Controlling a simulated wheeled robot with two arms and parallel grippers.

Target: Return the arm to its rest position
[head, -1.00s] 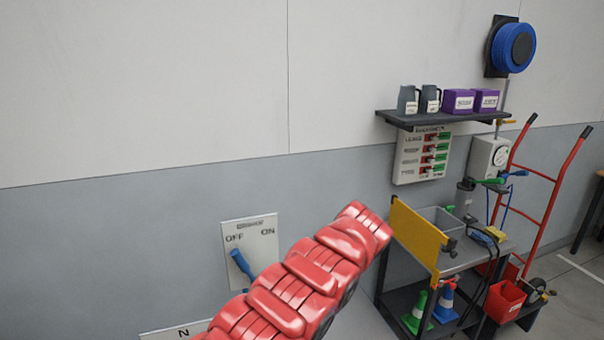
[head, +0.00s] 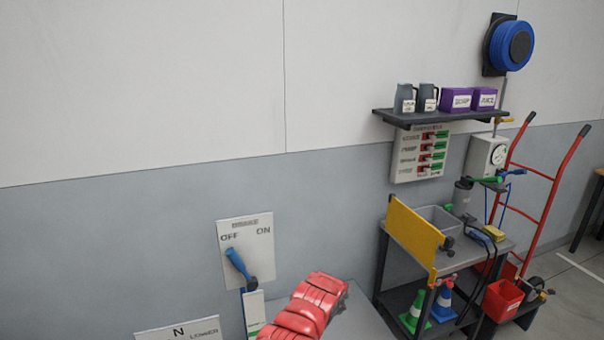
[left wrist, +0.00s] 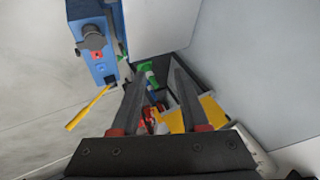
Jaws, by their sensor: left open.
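My red arm (head: 308,305) comes up from the bottom edge in the head view, in front of the lower wall. Its gripper does not show there. In the left wrist view my left gripper (left wrist: 157,92) has its two dark fingers apart, with nothing held between them. My right gripper is in neither view. Left of my arm, the brake panel (head: 258,236) is on the wall, with its blue lever (head: 237,265) tilted toward OFF.
A panel marked N and LOWER (head: 180,330) is at the bottom left. The cart (head: 470,262) with a yellow board (head: 413,238) stands right of my arm. A shelf (head: 440,117) and red hand truck (head: 540,215) are farther right. The wrist view shows a blue box (left wrist: 93,42) at upper left.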

